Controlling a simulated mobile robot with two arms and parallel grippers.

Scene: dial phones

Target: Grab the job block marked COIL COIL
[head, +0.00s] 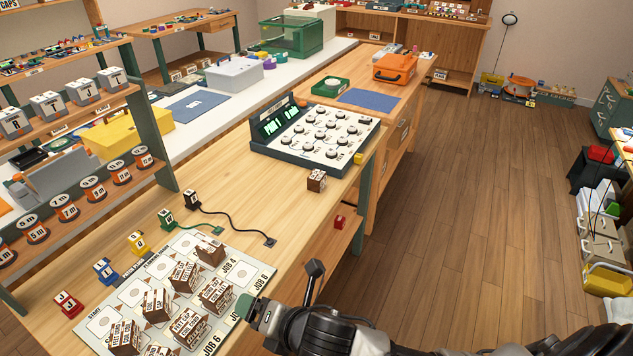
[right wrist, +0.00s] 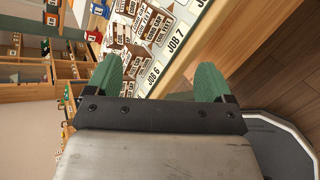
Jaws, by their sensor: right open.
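Several brown-and-white job blocks stand on the job board (head: 247,266) in the head view, among them a rear block (head: 208,252), a right block (head: 215,293) and a front-left block (head: 124,338). Their markings are too small to read surely, so I cannot tell which is COIL COIL. Another similar block (head: 317,180) stands apart on the bench near the dial console. My right gripper (head: 278,290) is open and empty by the board's right edge; the right wrist view shows its green fingers (right wrist: 158,80) apart, with the blocks (right wrist: 152,22) beyond. My left gripper is out of view.
The dial console (head: 316,132) stands at the back of the bench. A cable (head: 232,219) runs over the wood behind the board. Small red, blue and yellow pieces (head: 104,270) line the board's left side. Open floor (head: 470,220) lies to the right.

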